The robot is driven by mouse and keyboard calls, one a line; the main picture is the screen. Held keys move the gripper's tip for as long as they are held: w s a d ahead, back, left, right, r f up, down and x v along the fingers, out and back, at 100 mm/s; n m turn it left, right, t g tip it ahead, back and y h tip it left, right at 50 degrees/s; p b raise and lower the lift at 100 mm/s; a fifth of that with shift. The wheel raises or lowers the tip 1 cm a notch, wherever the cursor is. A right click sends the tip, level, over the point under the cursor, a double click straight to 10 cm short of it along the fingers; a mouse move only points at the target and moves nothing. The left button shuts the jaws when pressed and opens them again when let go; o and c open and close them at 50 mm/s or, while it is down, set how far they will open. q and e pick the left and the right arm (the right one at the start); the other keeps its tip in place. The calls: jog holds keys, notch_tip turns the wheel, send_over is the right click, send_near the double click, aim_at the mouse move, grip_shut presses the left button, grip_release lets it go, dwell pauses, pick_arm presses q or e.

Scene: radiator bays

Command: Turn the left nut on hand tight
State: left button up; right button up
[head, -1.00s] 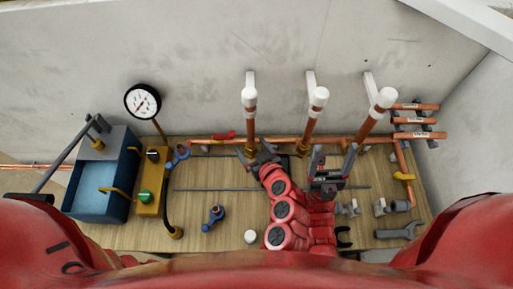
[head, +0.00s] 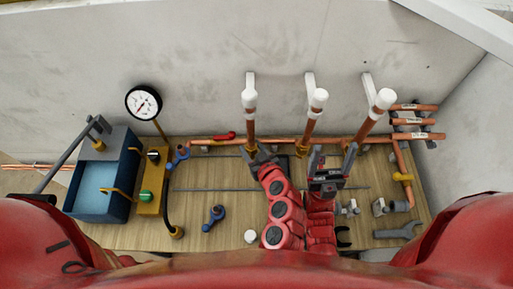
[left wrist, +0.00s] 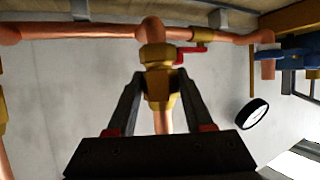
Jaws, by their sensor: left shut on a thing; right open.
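The left nut (left wrist: 160,80) is a brass nut on the left upright copper pipe (head: 250,122). In the left wrist view it sits between the fingers of my left gripper (left wrist: 160,98), just below the copper tee. In the head view my left gripper (head: 252,156) is at the foot of that pipe, shut on the nut, and mostly hides it. My right gripper (head: 332,156) is open and empty, near the feet of the middle pipe (head: 308,130) and right pipe (head: 364,128).
A red valve handle (head: 225,136) lies along the horizontal copper pipe, left of my left gripper. A blue tank (head: 130,180), a pressure gauge (head: 143,102) and a blue fitting (head: 213,217) are at left. A grey wrench (head: 398,231) lies at right. Bare board shows at front left.

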pick_arm(q)
jog(key=shift+a+r+m+t+h+p, duration=0.15)
jog(key=shift+m+h+p, duration=0.5)
jog(key=shift+p, duration=1.1)
jog(key=shift+d+m+t+h+p, duration=0.1)
jog(key=shift+m+t+h+p, duration=0.35)
jog(key=shift+p, duration=1.3)
jog(key=shift+m+h+p, duration=0.3)
jog(key=shift+h, duration=0.1)
